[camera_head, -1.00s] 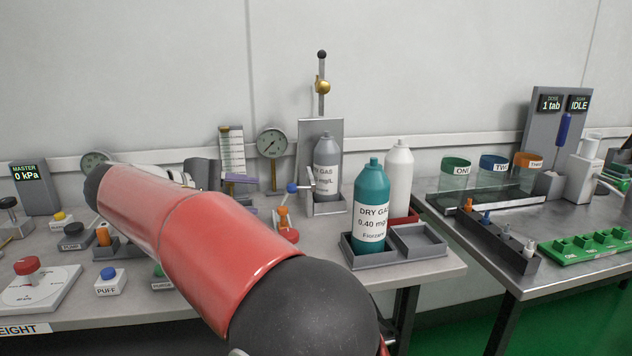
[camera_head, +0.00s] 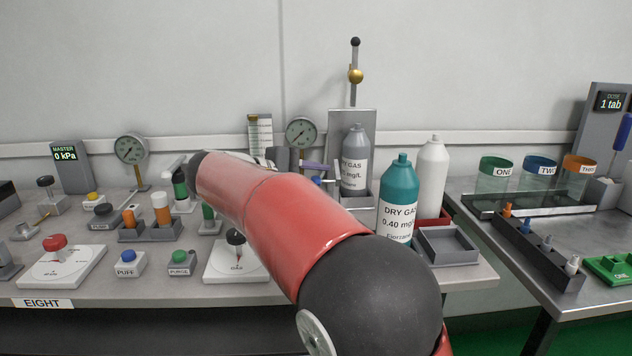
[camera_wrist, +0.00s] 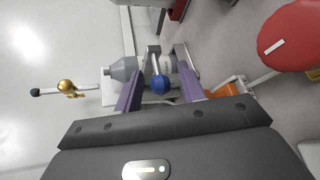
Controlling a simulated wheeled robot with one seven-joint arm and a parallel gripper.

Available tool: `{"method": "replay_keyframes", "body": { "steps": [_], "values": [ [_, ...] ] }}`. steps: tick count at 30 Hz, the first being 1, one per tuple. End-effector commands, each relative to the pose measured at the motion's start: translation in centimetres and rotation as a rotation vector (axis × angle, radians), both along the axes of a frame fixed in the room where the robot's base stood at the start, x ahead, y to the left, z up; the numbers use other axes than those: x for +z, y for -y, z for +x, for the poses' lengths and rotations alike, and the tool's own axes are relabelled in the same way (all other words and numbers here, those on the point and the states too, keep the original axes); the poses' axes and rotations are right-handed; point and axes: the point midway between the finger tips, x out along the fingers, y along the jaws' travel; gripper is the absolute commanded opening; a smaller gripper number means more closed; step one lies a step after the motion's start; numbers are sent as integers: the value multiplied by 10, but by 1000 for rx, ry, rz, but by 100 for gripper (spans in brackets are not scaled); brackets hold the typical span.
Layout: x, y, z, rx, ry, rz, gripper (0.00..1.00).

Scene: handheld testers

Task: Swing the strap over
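The strap is a thin bar with a blue ball end (camera_wrist: 161,84), beside the grey DRY GAS bottle (camera_head: 355,158) in its grey stand (camera_head: 366,120). The bottle also shows on its side in the wrist view (camera_wrist: 122,69). My gripper (camera_wrist: 160,78) is open, its two purple fingers on either side of the blue ball, with gaps visible. I cannot tell whether a finger touches the bar. In the head view my gripper (camera_head: 318,168) is just left of the stand, and my red arm hides part of the bench below it.
A teal bottle (camera_head: 400,195) and a white bottle (camera_head: 432,170) stand right of the stand, by an empty grey tray slot (camera_head: 447,246). A post with a brass knob (camera_head: 356,76) rises behind the stand. A gauge (camera_head: 300,131) stands left. An orange part (camera_wrist: 224,91) lies near the fingers.

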Motion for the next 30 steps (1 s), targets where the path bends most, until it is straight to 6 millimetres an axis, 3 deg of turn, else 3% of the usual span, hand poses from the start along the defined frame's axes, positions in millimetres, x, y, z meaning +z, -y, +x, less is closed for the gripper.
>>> {"method": "replay_keyframes", "body": {
  "steps": [5,14,30],
  "values": [
    [0,0,0,0,0,0,40],
    [0,0,0,0,0,0,0],
    [-3,9,-5,75,1,2,0]
  ]
}}
